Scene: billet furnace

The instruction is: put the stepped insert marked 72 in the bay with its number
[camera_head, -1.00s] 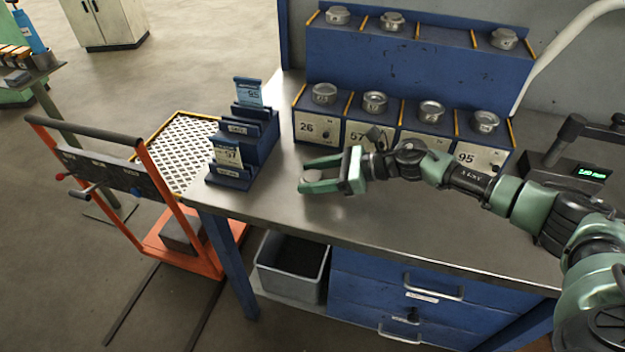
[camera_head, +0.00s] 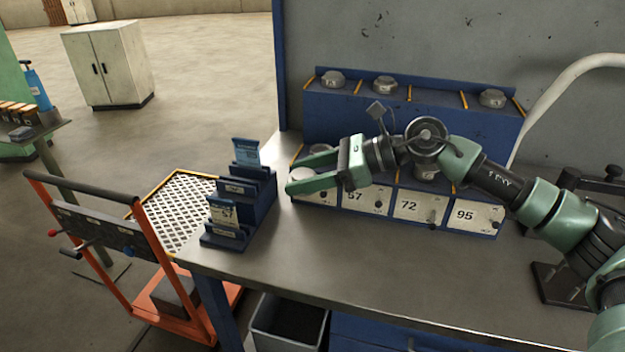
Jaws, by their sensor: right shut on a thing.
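My right gripper (camera_head: 300,180) is shut on a small grey round insert (camera_head: 302,173). It holds it raised, in front of the left end of the blue bay rack (camera_head: 325,107). No marking on the held insert can be read. The rack's lower row has number plates 57 (camera_head: 361,199), 72 (camera_head: 420,207) and 95 (camera_head: 474,216); the plate at far left is partly covered by the gripper. A metal insert (camera_head: 427,172) shows above plate 72, partly behind my arm. My left gripper is not in view.
The upper row holds three inserts (camera_head: 384,85), with an empty bay between the middle and right ones. A blue card holder (camera_head: 262,196) stands left on the metal bench (camera_head: 400,270). An orange trolley (camera_head: 150,270) is beside the bench. The bench front is clear.

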